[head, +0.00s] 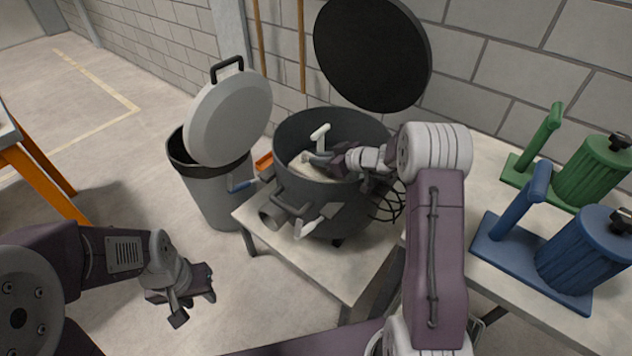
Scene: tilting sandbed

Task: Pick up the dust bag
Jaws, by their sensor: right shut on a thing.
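A dark grey open drum (345,208) stands on the pale bench, and its round black lid (372,55) is raised behind it. A cream dust bag (300,168) shows in part inside the drum; the rest is hidden by the drum wall and my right arm. My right gripper (318,159) reaches into the drum and is shut on the dust bag; the exact grip point is hard to see. A small white handle (320,133) shows just above it. My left gripper (194,304) is open and empty over the floor at lower left.
A grey bin (212,195) with a tilted pale lid (230,115) stands left of the drum. A green stand with canister (592,170) and a blue one (582,250) are on the bench (490,165) at right. An orange-legged table (45,170) is at far left.

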